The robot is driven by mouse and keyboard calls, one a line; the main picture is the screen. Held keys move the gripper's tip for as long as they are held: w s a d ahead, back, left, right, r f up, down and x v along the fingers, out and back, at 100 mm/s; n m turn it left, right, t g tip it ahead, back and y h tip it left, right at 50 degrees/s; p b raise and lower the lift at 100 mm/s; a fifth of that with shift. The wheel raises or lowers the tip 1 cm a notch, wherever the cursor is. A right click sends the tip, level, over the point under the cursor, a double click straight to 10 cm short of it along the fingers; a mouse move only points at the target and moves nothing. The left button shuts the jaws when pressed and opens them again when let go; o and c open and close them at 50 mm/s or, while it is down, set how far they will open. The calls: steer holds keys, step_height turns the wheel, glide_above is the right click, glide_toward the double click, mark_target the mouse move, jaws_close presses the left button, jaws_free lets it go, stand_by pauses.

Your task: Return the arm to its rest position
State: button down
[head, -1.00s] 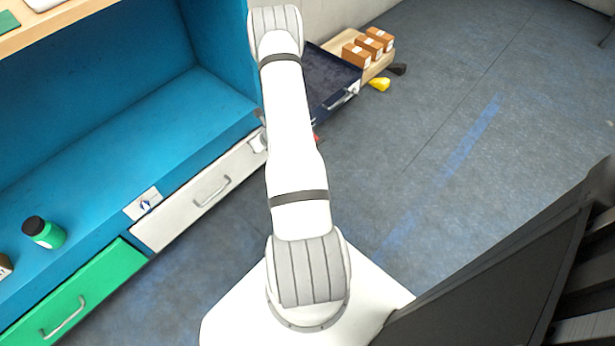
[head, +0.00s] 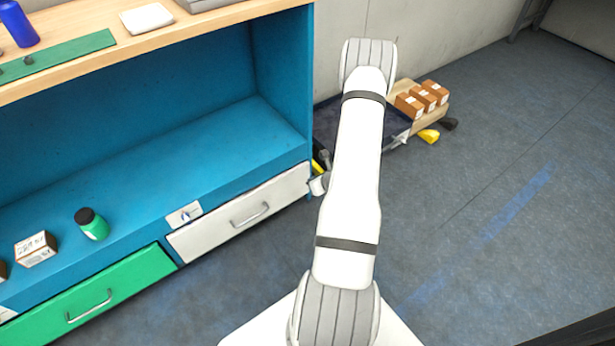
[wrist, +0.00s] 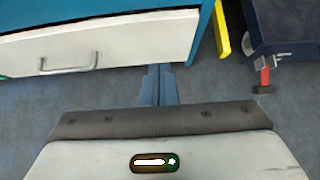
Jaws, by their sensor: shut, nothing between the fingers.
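My white arm (head: 352,180) rises across the middle of the head view, with dark bands and grey ribbed joints. Its far end bends down behind the upper link, and only a small piece of the wrist shows to the left of it; the fingers are hidden there. In the wrist view my gripper (wrist: 159,84) shows its two fingers side by side, shut and empty, over the floor. The white drawer is above and to the left of the fingertips in that view; contact cannot be told.
A dark blue cart (wrist: 285,25) stands close at right. Boxes (head: 422,98) are behind the arm. Floor at right is clear.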

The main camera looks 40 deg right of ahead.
steer(key=shift+p+v, duration=0.3)
steer(key=shift+v, duration=1.45)
steer(key=shift+f, duration=0.1)
